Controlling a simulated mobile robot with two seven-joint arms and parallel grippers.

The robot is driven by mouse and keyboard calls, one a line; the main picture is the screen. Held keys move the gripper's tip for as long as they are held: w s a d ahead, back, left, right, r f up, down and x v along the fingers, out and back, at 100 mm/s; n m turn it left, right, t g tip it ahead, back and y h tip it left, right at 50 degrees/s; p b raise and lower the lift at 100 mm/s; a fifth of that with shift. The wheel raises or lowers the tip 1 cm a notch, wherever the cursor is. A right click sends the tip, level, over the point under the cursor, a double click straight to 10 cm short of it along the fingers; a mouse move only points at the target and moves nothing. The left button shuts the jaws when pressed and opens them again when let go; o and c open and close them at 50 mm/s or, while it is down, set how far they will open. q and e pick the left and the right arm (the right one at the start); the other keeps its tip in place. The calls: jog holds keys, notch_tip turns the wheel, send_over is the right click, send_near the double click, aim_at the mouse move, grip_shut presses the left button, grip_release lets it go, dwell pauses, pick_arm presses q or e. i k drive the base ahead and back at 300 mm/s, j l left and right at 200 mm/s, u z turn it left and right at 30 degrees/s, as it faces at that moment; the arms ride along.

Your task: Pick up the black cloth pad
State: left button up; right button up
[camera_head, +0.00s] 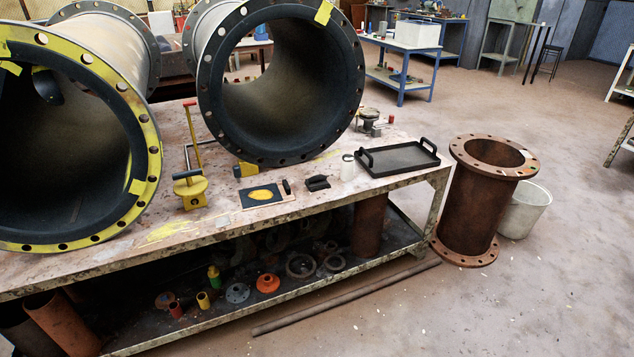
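A small black folded item (317,183), which looks like the black cloth pad, lies on the worktable (215,226) near its front edge. It sits between a small board with a dark sheet and yellow patch (262,195) and a white cylindrical container (348,168). Neither of my grippers is in view.
Two large flanged pipes with dark lining, a left one (152,150) and a right one (290,85), fill the table's back and left. A black handled tray (400,158) is at the right end. A yellow tool (189,188) stands left. A rusty pipe (476,205) stands on the floor.

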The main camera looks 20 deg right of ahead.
aim_at(317, 182)
jog(key=i+l+u, duration=0.15)
jog(key=l, duration=0.25)
jog(key=i+l+u, duration=0.1)
jog(key=l, duration=0.35)
jog(key=i+l+u, duration=0.15)
jog(key=l, duration=0.25)
jog(key=i+l+u, duration=0.15)
jog(key=l, duration=0.35)
